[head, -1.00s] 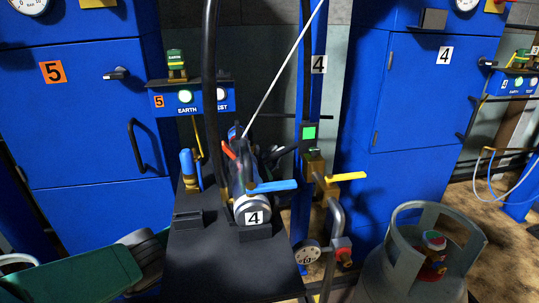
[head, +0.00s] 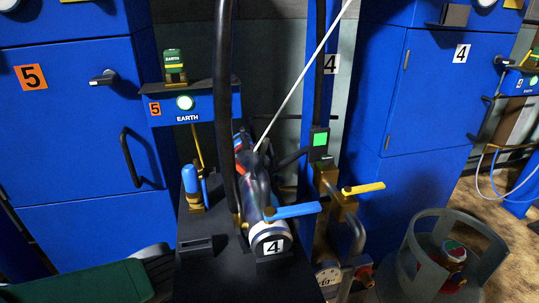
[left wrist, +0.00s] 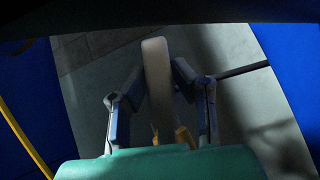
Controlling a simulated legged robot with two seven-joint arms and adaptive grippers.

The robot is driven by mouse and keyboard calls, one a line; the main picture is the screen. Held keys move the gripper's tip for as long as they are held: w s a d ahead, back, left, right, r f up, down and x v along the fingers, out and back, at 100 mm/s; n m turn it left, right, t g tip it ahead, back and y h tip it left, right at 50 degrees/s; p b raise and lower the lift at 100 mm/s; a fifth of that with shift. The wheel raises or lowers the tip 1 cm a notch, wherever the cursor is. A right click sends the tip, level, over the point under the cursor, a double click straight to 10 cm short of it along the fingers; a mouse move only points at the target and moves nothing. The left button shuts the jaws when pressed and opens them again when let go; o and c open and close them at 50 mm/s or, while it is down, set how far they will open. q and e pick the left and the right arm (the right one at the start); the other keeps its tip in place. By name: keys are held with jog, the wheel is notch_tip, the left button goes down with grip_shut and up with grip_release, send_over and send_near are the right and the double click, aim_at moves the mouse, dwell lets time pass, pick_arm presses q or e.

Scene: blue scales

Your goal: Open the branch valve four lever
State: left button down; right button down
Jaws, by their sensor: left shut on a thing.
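A blue lever (head: 292,210) sticks out to the right above the plate marked 4 (head: 273,247). I cannot tell which one is the branch valve four lever. In the left wrist view my left gripper (left wrist: 159,80) is shut on a pale upright bar (left wrist: 157,65), with blue fingers on both sides. Dim light hides what the bar belongs to. In the head view my left gripper is hard to make out among the dark parts behind the black hose. My right gripper is not in view.
A thick black hose (head: 224,110) runs down past the lamp box (head: 215,103). A thin pale rod (head: 300,80) crosses the middle. Blue cabinets stand left (head: 70,120) and right (head: 420,120). A grey gas cylinder (head: 405,270) stands at lower right. A round gauge (head: 329,281) sits low.

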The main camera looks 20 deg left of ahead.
pick_arm(q)
jog(key=shift+s+a+f+n+g+y+b, duration=0.1)
jog(key=shift+s+a+n+g+y+b, duration=0.2)
jog(key=shift+n+y, duration=0.45)
jog(key=shift+s+a+f+n+g+y+b, duration=0.1)
jog(key=shift+a+n+g+y+b, duration=0.2)
jog(key=shift+n+y, duration=0.45)
jog(key=shift+s+a+f+n+g+y+b, duration=0.15)
jog(key=shift+n+g+y, duration=0.3)
jog(key=shift+n, duration=0.45)
jog(key=shift+n+g+y, duration=0.25)
jog(key=shift+n+y, duration=0.2)
jog(key=shift+n, duration=0.25)
jog(key=shift+r, duration=0.1)
jog(key=shift+s, duration=0.1)
jog(key=c, duration=1.4)
grip_release()
jog(key=shift+o, duration=0.2)
jog(key=shift+r, duration=0.1)
jog(key=v, duration=1.2)
